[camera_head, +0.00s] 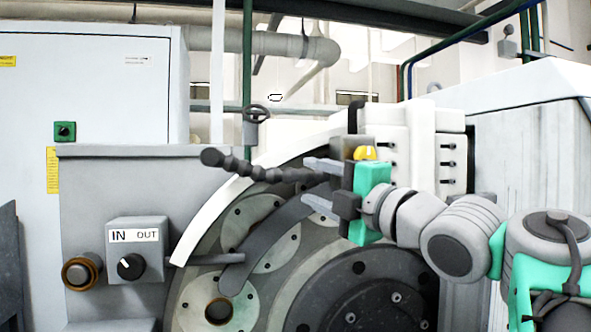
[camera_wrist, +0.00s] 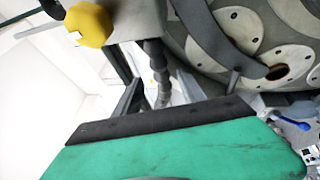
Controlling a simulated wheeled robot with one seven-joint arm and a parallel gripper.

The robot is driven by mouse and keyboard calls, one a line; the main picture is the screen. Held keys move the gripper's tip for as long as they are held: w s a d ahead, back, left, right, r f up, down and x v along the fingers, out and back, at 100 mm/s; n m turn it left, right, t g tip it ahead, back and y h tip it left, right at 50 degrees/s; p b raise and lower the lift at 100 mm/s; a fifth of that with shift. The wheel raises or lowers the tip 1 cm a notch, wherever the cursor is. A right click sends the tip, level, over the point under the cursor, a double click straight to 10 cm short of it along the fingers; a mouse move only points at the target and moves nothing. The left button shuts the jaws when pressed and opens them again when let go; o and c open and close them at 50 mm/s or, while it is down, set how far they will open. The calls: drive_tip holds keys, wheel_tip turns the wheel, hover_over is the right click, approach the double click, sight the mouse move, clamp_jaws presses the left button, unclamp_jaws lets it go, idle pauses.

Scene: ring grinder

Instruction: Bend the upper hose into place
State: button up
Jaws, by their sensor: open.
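The upper hose (camera_head: 262,173) is a dark, segmented hose. It runs roughly level to the left in front of the grinder's ring, its free tip slightly raised and pointing left. My gripper (camera_head: 306,180) is at the hose's right part, with one finger above it and one below. The fingers are open, with gaps on both sides of the hose. In the wrist view the hose (camera_wrist: 157,72) passes between the two fingers. The hose's right end is hidden behind my gripper in the head view.
A yellow knob (camera_head: 365,153) on a grey block sits close behind my gripper. A dark curved arm (camera_head: 268,240) lies below the hose, in front of the round plate. An IN/OUT switch box (camera_head: 138,250) stands lower left. Space left of the hose tip looks free.

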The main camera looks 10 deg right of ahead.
sight(301, 179)
drive_tip(key=p+x, duration=0.2)
drive_tip(key=x, duration=0.3)
drive_tip(key=shift+w+a+r, duration=0.15)
drive_tip(key=shift+w+a, duration=0.05)
drive_tip(key=shift+w, duration=0.35)
drive_tip(key=shift+c, duration=0.4)
clamp_jaws()
idle(0.4)
